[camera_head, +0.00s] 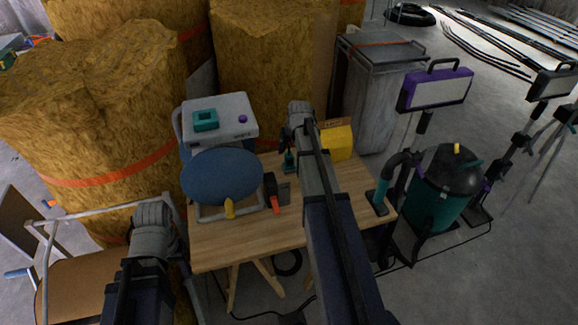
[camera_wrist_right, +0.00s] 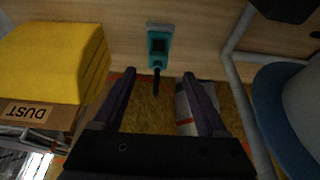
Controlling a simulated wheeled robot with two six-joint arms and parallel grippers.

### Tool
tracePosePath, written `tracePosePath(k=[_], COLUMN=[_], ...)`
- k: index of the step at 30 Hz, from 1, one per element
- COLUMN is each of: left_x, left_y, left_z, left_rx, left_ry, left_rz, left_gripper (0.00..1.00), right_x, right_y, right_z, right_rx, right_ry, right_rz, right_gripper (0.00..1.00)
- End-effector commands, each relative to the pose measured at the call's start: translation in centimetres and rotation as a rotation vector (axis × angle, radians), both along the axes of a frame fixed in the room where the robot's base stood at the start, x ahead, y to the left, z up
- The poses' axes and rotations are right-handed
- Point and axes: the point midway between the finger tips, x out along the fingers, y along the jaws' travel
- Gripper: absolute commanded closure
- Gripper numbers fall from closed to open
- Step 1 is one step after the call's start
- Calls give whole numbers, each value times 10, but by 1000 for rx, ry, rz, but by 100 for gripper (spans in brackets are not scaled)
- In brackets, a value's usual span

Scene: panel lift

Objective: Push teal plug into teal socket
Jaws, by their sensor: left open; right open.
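A small teal piece with a dark tip (camera_head: 289,160), which looks like the teal plug, is at the back of the wooden table. In the right wrist view the teal plug (camera_wrist_right: 159,48) lies ahead of the fingers, its dark tip pointing toward them. My right gripper (camera_wrist_right: 160,98) is open and empty, with the plug apart from both fingers. In the head view its fingers are mostly hidden by my arm. A teal block with a square recess (camera_head: 205,120), which looks like the teal socket, is on the pale box. My left arm is at lower left; its gripper fingers are hidden.
The wooden table (camera_head: 235,248) is clear at its front. A blue oval piece (camera_head: 222,175) and a pale box (camera_head: 235,105) stand at its back left. A yellow block (camera_head: 337,143) is beside my right arm. A teal vacuum (camera_head: 440,195) stands at right.

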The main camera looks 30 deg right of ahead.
Motion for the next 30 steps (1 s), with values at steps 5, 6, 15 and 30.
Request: tracePosePath(k=[5,6,15,30], left_x=[0,0,0,0], left_y=[0,0,0,0], left_z=[-20,-21,-20,-64], left_rx=[0,0,0,0], left_ry=[0,0,0,0], left_rz=[0,0,0,0], left_gripper=[50,50,50,50], right_x=[7,8,8,24], right_y=[-2,-2,-2,-10], right_z=[-20,-21,-19,-64], right_rx=[0,0,0,0], right_ry=[0,0,0,0], right_rz=[0,0,0,0], right_gripper=[25,25,25,25])
